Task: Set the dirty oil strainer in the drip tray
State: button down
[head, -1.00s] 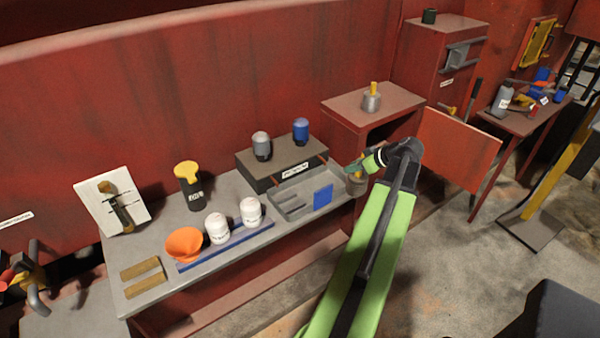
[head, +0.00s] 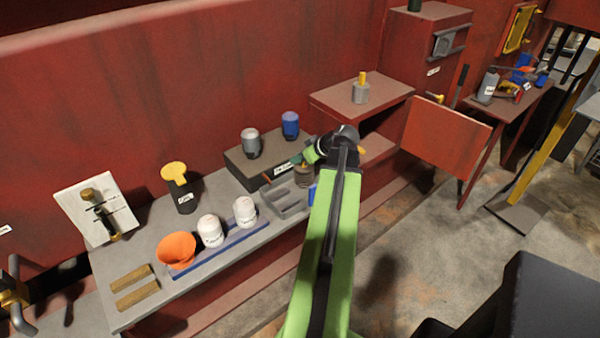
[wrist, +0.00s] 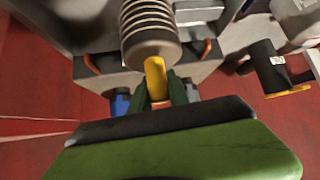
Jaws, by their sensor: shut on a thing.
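The oil strainer (head: 304,178) is a grey-brown ribbed cylinder. My gripper (head: 311,159) is shut on its yellow handle (wrist: 155,78), and the ribbed body (wrist: 150,35) also shows in the wrist view. The strainer hangs upright at the right end of the bench. A shallow grey tray (head: 287,207) with low inner ridges, apparently the drip tray, lies on the bench. The strainer appears over or beside its right end; I cannot tell whether they touch. My arm hides part of that end and most of a blue panel (head: 312,192).
A dark box (head: 240,167) carrying grey (head: 251,142) and blue (head: 290,125) canisters stands behind the tray. White canisters (head: 210,230) and an orange funnel (head: 176,250) are at left. A grey, yellow-handled part (head: 361,92) stands on the red cabinet.

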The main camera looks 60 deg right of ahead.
aim_at(299, 166)
notch_tip(299, 166, down, 4)
jog(key=b, duration=0.4)
jog(key=shift+f, duration=0.2)
jog(key=shift+r, duration=0.3)
jog(key=shift+f, duration=0.25)
jog(key=c, duration=1.3)
grip_release()
jog(key=shift+r, duration=0.1)
jog(key=shift+o, duration=0.2)
